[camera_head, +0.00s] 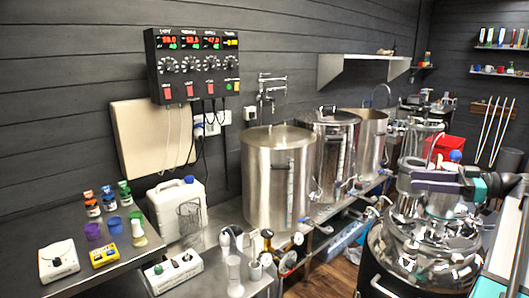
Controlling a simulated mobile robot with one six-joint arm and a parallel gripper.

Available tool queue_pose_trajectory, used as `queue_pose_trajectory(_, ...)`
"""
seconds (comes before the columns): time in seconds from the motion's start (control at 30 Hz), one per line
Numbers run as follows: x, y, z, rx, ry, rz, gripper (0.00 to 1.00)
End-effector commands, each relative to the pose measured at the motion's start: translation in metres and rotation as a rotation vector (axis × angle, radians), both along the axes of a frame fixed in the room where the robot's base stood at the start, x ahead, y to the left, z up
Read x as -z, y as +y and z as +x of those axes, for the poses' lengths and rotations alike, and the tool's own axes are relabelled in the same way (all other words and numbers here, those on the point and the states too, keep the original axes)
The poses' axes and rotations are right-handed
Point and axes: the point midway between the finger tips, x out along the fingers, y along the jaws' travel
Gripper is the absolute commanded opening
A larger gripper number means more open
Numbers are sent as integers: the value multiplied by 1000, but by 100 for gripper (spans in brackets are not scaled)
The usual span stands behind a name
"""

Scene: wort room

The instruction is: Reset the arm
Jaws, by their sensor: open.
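My arm (500,186) enters from the right edge of the head view, with teal caps on its joints. The fingers are hard to make out against the bright steel. I see nothing held in the gripper. I cannot tell how much clearance there is between the gripper and the vessel.
Several steel kettles, the nearest a large one (277,185), stand along the wall bench. A control box (193,65) hangs above a white canister (178,208). Small bottles and meters crowd the left table (75,222). Wooden floor (338,276) shows between bench and vessel.

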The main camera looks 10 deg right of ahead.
Motion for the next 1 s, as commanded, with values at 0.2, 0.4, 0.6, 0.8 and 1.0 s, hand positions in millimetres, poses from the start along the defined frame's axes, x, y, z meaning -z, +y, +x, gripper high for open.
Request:
queue_pose_trajectory(0.2,85,59,48,26,272,43,46)
queue_pose_trajectory(0.4,164,114,78,66,517,49,46)
queue_pose_trajectory(0.6,243,171,93,122,750,24,46)
queue_pose_trajectory(0.8,318,227,93,193,958,-35,46)
queue_pose_trajectory(1.0,387,277,80,283,1133,-123,46)
